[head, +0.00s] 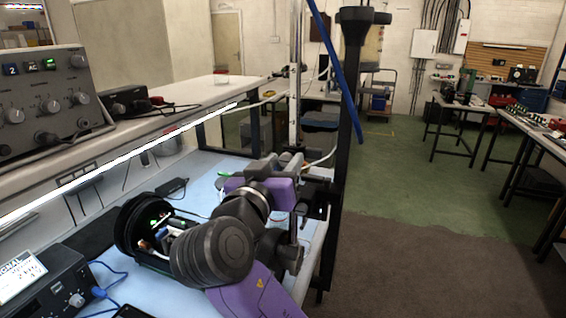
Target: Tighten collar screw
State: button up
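A black cylinder housing (124,228) lies on the light blue bench top in the lower left of the head view. Its near side shows an opening with circuit boards and a small green light inside. My purple and black arm reaches over the bench just right of the housing and covers part of it. I cannot make out a collar screw or a collar.
The blue bench top (202,172) has loose cables and a small black device (172,187). A shelf (190,92) carries control boxes above. A dark upright post (350,90) stands right of my arm. The floor on the right (430,260) is open.

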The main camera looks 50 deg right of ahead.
grip_shut()
